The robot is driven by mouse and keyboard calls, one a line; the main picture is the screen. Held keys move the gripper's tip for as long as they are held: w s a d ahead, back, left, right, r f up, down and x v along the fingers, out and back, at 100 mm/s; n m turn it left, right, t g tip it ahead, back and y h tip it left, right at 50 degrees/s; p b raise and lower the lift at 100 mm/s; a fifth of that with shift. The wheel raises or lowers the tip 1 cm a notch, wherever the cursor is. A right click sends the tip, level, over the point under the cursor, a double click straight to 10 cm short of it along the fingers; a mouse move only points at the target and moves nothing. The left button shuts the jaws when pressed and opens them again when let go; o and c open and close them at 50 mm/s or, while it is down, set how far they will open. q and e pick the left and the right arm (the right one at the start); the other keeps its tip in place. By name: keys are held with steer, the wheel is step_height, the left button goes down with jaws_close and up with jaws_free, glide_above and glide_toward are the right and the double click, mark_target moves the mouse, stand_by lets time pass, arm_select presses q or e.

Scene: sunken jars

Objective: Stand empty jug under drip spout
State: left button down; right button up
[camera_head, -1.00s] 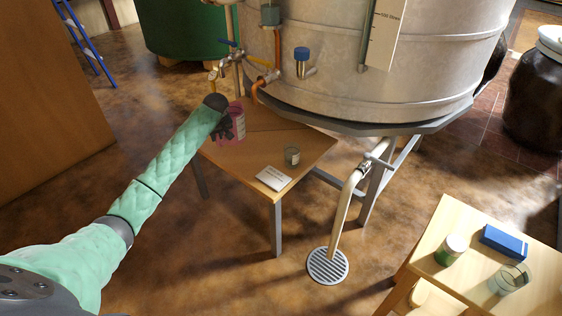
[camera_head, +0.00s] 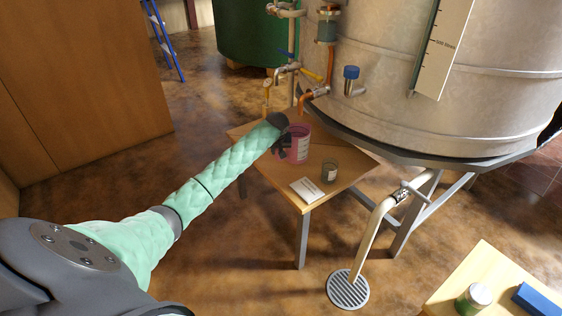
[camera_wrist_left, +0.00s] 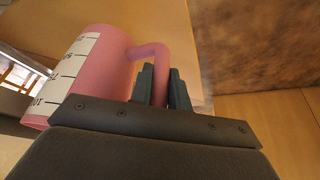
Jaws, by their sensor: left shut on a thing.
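A pink jug (camera_head: 300,146) with a white measuring scale is upright at the small wooden table (camera_head: 268,166), below the pipes. In the left wrist view the jug (camera_wrist_left: 112,62) shows its handle between the fingers of my left gripper (camera_wrist_left: 162,88). My left gripper (camera_head: 284,143) is shut on that handle. The drip spout looks to be the copper-coloured pipe (camera_head: 308,97) on the metal tank, above the jug and a little to its right. I cannot tell whether the jug's base touches the table, or see inside it. My right gripper is out of view.
A small glass jar (camera_head: 329,172) and a white card (camera_head: 307,190) are on the same table. The metal tank (camera_head: 400,110) stands close behind. A bent pipe (camera_head: 372,225) leads to a floor drain (camera_head: 348,289). A second table (camera_head: 482,262) is at the lower right.

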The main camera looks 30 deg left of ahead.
mark_target(277, 157)
arm_select(q)
steer(key=shift+a+f, duration=0.1)
steer(key=shift+f, duration=2.6)
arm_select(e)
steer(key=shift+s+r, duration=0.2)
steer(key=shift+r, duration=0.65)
arm_select(q)
steer(key=c, duration=1.3)
jaws_free()
steer(key=shift+c, duration=0.2)
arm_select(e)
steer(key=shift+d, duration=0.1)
